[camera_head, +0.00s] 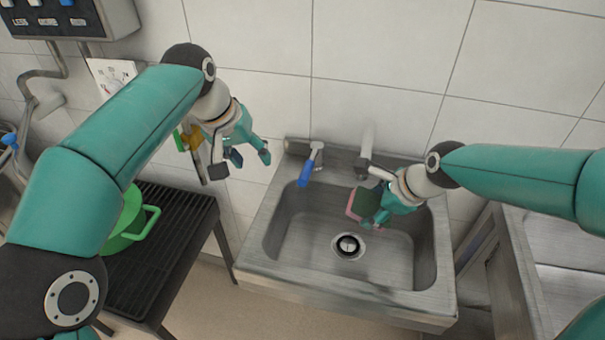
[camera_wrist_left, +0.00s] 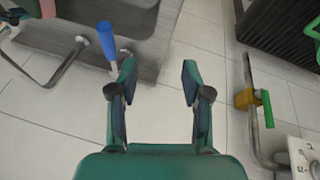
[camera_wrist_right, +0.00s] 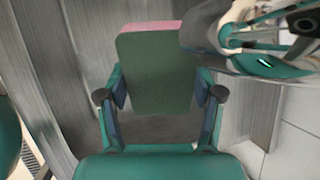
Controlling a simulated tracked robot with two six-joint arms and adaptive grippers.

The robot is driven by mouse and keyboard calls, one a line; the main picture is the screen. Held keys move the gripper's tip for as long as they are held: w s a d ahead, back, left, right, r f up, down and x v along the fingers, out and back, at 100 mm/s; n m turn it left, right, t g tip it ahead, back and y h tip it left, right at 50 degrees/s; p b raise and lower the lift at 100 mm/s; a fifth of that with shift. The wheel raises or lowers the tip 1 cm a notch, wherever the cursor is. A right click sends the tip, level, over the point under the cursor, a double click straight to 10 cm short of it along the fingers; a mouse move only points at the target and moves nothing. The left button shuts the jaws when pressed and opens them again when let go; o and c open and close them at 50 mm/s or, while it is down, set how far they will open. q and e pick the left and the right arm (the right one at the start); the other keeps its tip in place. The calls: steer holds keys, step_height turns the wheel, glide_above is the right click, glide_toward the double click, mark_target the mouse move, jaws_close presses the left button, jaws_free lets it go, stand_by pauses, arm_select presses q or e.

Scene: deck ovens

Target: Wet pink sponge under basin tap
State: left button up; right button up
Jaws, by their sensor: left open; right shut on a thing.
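The pink sponge (camera_head: 352,204) has a dark green face and is held inside the basin (camera_head: 258,255), above its floor. In the right wrist view the sponge (camera_wrist_right: 155,70) sits between the fingers, green face toward the camera and pink edge at the top. My right gripper (camera_head: 376,217) is shut on it; the jaws (camera_wrist_right: 160,95) press its sides. The tap spout (camera_head: 368,158) rises at the basin's back, just behind my right gripper. The blue tap lever (camera_head: 306,172) is left of it. My left gripper (camera_head: 248,163) is open and empty, left of the basin; it also shows in the left wrist view (camera_wrist_left: 158,75).
A black slatted rack (camera_head: 165,235) with a green pot (camera_head: 128,222) stands left of the basin. A metal counter (camera_head: 565,255) is at the right. The basin's drain (camera_head: 347,245) is uncovered.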

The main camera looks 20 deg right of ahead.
arm_select(q)
steer(key=m, duration=0.1)
glide_toward(302, 175)
steer(key=a+r, duration=0.1)
steer(key=a, duration=0.1)
steer(key=d, duration=0.1)
steer(key=shift+m, duration=0.3)
steer(key=x, duration=1.1)
steer(key=shift+s+d+f, duration=0.1)
steer(key=shift+d, duration=0.3)
jaws_close()
